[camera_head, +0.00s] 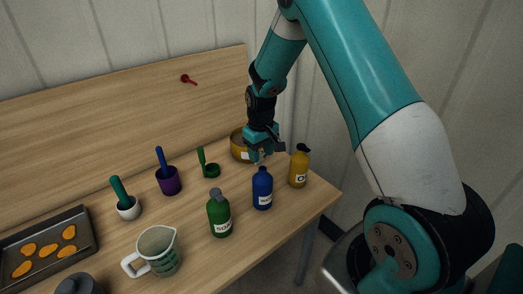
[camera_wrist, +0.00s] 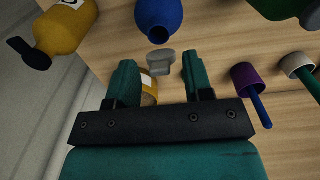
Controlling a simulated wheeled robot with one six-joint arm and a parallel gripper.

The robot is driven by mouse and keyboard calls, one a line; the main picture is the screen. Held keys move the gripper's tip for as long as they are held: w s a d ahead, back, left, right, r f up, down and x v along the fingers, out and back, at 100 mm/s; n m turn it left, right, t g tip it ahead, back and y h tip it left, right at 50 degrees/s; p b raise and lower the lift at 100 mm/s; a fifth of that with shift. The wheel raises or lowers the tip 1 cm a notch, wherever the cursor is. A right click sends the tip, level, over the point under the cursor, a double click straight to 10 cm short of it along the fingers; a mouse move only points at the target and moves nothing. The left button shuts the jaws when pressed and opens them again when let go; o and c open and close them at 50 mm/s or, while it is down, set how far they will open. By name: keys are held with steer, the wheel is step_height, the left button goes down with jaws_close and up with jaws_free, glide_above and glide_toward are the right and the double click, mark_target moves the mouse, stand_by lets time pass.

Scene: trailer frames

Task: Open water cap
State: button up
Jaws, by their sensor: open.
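The blue bottle (camera_head: 262,190) stands upright near the right end of the table, with a small white label I cannot read. In the wrist view the blue bottle (camera_wrist: 158,14) shows a dark, uncovered mouth. A grey cap (camera_wrist: 160,63) is apart from the bottle, in the gap between my fingertips as seen from the wrist. I cannot tell whether it lies on something or is in the air. My gripper (camera_head: 267,156) is open, just behind and above the blue bottle, in front of the yellow pot (camera_head: 238,146).
A yellow bottle (camera_head: 299,168) stands right of the blue one, a green bottle (camera_head: 219,214) left. A measuring jug (camera_head: 158,250), purple cup (camera_head: 169,181), green cup (camera_head: 211,170), white mortar (camera_head: 129,208) and baking tray (camera_head: 91,236) stand further left. The table's right edge is close.

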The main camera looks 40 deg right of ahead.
jaws_close()
steer(key=shift+w, duration=0.1)
steer(key=shift+w+r+g+p, duration=0.1)
steer(key=shift+w+g+p, duration=0.1)
steer(key=shift+g+p, duration=0.15)
steer(key=shift+w+g, duration=0.6)
steer(key=shift+g, duration=0.65)
